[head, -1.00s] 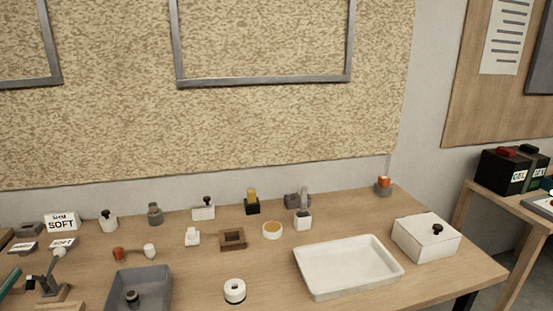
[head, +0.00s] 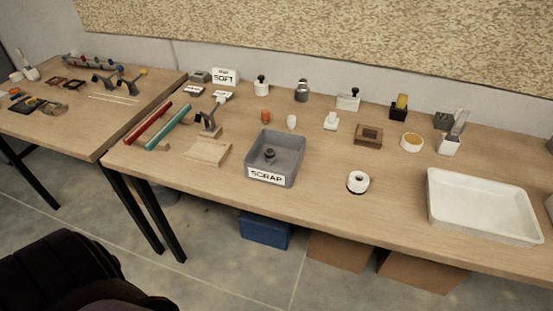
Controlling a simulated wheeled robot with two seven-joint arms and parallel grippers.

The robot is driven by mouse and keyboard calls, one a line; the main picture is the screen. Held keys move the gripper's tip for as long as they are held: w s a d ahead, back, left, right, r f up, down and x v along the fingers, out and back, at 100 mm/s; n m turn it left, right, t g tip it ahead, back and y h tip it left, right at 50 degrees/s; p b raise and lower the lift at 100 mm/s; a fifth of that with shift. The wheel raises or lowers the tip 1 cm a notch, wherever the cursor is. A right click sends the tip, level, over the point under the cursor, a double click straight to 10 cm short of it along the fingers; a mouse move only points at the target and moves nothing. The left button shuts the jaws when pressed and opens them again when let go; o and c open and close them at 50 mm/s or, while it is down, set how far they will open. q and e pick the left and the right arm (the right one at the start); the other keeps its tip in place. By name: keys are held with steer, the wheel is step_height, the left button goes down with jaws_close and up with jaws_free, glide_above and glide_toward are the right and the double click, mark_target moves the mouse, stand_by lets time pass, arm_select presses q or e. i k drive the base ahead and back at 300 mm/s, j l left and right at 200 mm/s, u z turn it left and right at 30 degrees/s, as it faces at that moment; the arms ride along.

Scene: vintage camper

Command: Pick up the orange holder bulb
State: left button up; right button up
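A small orange-red upright piece (head: 265,116), which looks like an orange bulb, stands on the wooden table (head: 340,215) behind the grey SCRAP bin. A small white bulb-like piece (head: 291,121) stands just to its right, apart from it. At this size I cannot tell how the orange piece is built or whether it sits in a holder. Neither of my grippers is in view.
The grey SCRAP bin (head: 291,164) holds a dark knobbed piece. A white tray (head: 481,206) lies at the right. Red (head: 148,124) and teal (head: 169,128) rods lie at the left. A dark padded shape (head: 70,275) fills the lower left. Several small items line the back.

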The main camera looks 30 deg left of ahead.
mark_target(265, 113)
steer(key=j+u, duration=0.1)
steer(key=u, duration=0.25)
steer(key=j+u, duration=0.1)
steer(key=u, duration=0.2)
steer(key=k+j+u, duration=0.1)
steer(key=u, duration=0.25)
